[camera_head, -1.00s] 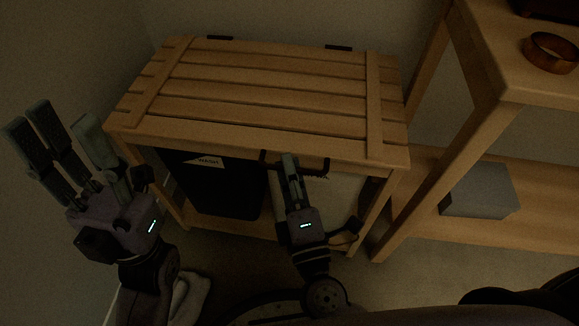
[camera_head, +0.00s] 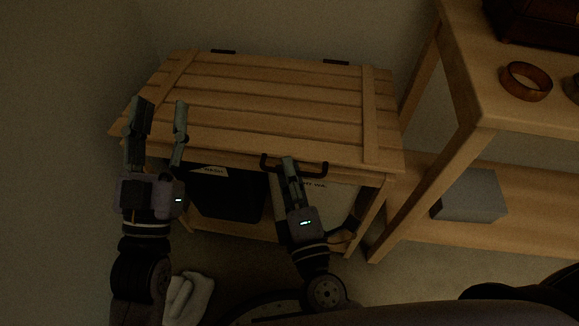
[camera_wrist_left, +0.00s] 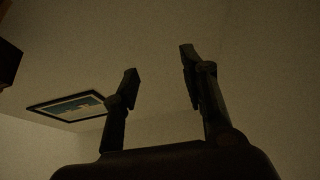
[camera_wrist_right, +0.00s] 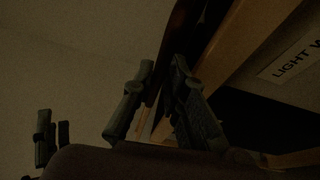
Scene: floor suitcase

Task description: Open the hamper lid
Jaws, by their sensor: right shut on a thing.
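The hamper (camera_head: 356,222) is a wooden frame with dark and light bags inside. Its slatted lid (camera_head: 260,100) lies near level; I cannot tell surely whether its front edge is slightly raised. A dark bar handle (camera_head: 321,165) is on the lid's front edge. My right gripper (camera_head: 289,168) is shut on this handle; the right wrist view shows its fingers (camera_wrist_right: 160,95) around a dark bar. My left gripper (camera_head: 160,120) is open and empty, fingers pointing up, at the lid's front left corner. Its spread fingers also show in the left wrist view (camera_wrist_left: 158,85).
A wooden shelf unit (camera_head: 485,115) stands close on the right, with a brown ring-like bowl (camera_head: 526,81) on top and a grey box (camera_head: 468,195) below. Two dark hinges (camera_head: 336,62) sit at the lid's back edge by the wall. A pale cloth (camera_head: 188,297) lies on the floor.

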